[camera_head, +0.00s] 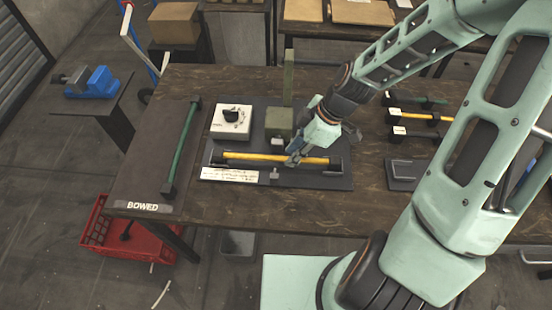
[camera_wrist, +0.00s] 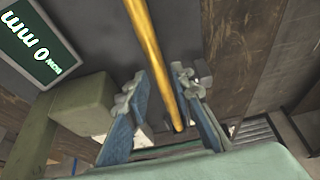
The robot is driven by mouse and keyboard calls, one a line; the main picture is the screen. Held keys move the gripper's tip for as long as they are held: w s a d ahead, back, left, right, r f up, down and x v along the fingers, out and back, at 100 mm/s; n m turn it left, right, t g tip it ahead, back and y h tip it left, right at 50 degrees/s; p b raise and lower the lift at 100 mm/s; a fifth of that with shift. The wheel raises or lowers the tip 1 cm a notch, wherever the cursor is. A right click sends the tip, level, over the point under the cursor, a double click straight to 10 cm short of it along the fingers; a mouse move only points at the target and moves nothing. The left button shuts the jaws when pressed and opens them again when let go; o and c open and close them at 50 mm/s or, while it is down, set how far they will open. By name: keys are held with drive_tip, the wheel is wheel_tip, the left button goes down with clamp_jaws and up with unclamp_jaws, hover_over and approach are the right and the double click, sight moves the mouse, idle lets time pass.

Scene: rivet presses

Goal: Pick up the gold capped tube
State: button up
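The gold tube (camera_head: 262,156) with black end caps lies level across a dark fixture plate (camera_head: 335,182) in the middle of the table. My gripper (camera_head: 296,158) is over the tube, right of its middle, and hides a short stretch of it. In the wrist view the gold tube (camera_wrist: 165,50) runs between the fingers of my gripper (camera_wrist: 160,88). The fingers are open, with a clear gap on the left of the tube and a smaller one on the right.
A green press column (camera_head: 288,80) and a white dial box (camera_head: 231,121) stand behind the tube. A green tube (camera_head: 182,146) lies on the left area marked BOWED (camera_head: 143,206). Another yellow tube (camera_head: 420,117) lies among capped tubes at right. A readout (camera_wrist: 38,40) shows 0 mm.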

drive_tip(key=shift+x, duration=1.1)
drive_tip(key=shift+c, duration=0.5)
clamp_jaws()
